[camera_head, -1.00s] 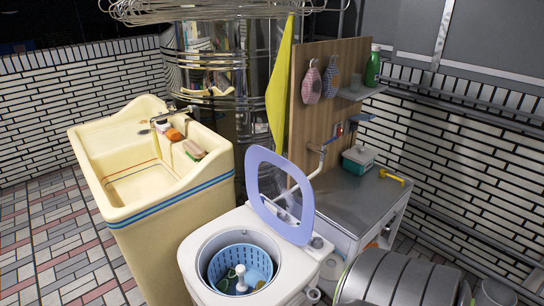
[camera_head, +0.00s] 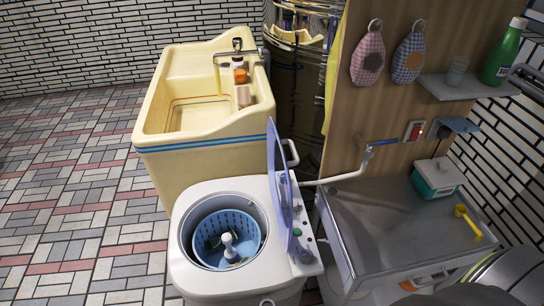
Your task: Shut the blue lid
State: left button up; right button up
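The blue lid (camera_head: 278,185) stands upright, open, at the right side of the white washing machine's (camera_head: 188,277) round tub opening. I see it nearly edge-on, with a clear window in a blue-violet frame. The tub holds a light blue perforated basket (camera_head: 215,222) with a white post in its middle. Neither of my grippers is in view.
A cream sink (camera_head: 200,125) stands behind the machine. A pipe and tap (camera_head: 350,172) run close behind the lid. Tiled floor (camera_head: 80,200) on the left is clear.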

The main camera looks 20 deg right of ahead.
aim_at(284, 233)
jog(key=l, duration=0.45)
jog(key=k+l, duration=0.15)
jog(key=l, duration=0.75)
jog(key=k+j, duration=0.2)
jog(key=k, duration=0.25)
